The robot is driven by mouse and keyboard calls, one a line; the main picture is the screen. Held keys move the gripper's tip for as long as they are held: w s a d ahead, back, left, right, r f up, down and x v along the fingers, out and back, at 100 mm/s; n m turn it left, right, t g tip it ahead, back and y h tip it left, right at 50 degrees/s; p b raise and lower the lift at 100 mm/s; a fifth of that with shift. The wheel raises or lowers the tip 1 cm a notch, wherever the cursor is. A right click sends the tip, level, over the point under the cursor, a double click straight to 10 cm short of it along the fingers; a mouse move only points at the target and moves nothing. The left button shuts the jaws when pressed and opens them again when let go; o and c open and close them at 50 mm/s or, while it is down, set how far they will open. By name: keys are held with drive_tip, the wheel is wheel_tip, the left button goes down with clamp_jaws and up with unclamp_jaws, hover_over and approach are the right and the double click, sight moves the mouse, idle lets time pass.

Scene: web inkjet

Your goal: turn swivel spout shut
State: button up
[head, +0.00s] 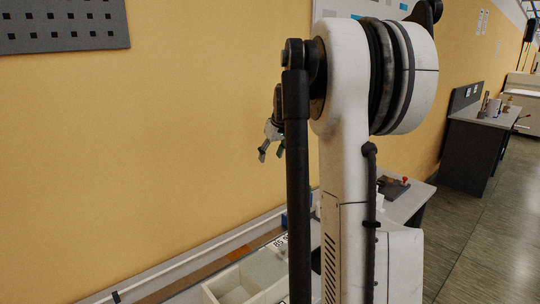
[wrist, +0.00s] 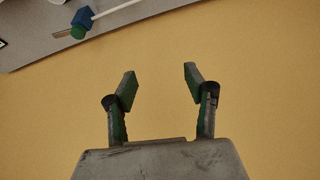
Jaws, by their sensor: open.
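My gripper (wrist: 160,80) is open and empty, its two fingers spread with only yellow wall behind them in the wrist view. In the head view my gripper (head: 268,145) shows in part beside my arm, in front of the wall and above the bench. No swivel spout can be made out for certain. A blue block (wrist: 82,20) with a green round end and a white rod lies at the top left of the wrist view, well apart from the fingers. I cannot tell whether it is part of the spout.
A grey bench (wrist: 40,45) edge runs along the wall. A pale open bin (head: 235,285) sits low in the head view. My arm hides much of the bench. A dark cabinet with a light top (head: 470,140) stands at the far right. The floor (head: 480,240) there is clear.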

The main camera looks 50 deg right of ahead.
drive_tip(key=shift+a+r, duration=0.1)
drive_tip(key=shift+a, duration=0.25)
